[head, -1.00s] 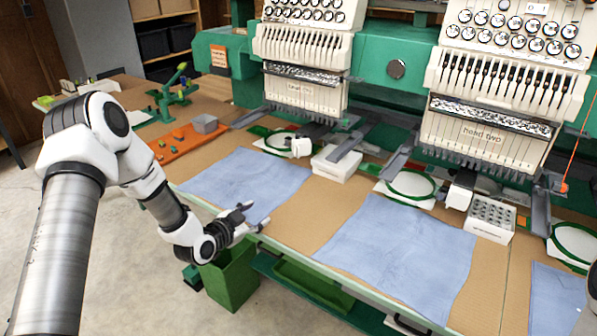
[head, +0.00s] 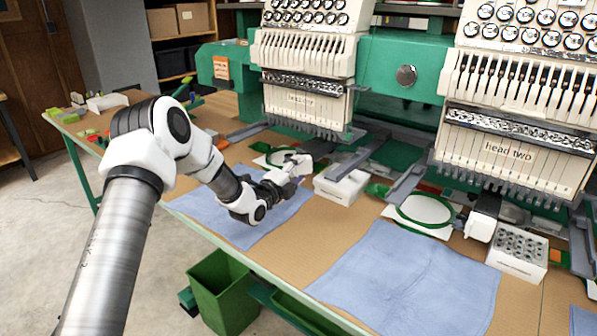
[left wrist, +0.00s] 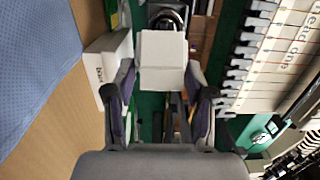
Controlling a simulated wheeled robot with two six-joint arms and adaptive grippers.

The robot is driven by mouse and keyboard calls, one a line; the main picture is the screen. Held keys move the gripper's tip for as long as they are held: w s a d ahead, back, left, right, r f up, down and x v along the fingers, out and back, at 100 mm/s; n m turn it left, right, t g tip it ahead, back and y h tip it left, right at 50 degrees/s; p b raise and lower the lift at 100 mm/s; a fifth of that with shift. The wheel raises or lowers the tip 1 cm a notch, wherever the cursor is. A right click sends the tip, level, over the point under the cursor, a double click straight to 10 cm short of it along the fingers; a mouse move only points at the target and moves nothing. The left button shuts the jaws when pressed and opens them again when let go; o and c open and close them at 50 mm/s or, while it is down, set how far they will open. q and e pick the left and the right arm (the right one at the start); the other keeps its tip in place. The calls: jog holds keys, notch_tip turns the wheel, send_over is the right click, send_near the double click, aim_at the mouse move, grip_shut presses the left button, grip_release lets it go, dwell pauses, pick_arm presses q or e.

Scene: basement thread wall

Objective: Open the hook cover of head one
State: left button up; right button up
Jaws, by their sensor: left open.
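Head one (head: 307,105) is the left sewing head, labelled on its front. Below it a small white block, which looks like its hook cover (head: 299,163), sits by the green hoop (head: 283,158). In the left wrist view the white cover (left wrist: 163,62) faces me straight ahead, just beyond the fingertips and between their lines. It looks shut. My left gripper (head: 286,178) is open and empty, close in front of the cover; the wrist view shows its two fingers (left wrist: 163,95) apart. I cannot tell whether a finger touches the cover. My right gripper is out of view.
A white box (head: 341,187) stands just right of the cover, and also shows in the wrist view (left wrist: 108,62). The needle row of head one hangs close by. Blue cloths (head: 400,280) lie on the table. Head two (head: 510,150) is at right.

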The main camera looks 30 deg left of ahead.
pick_arm(q)
jog(key=shift+r, duration=0.15)
grip_shut()
jog(key=shift+d, duration=0.1)
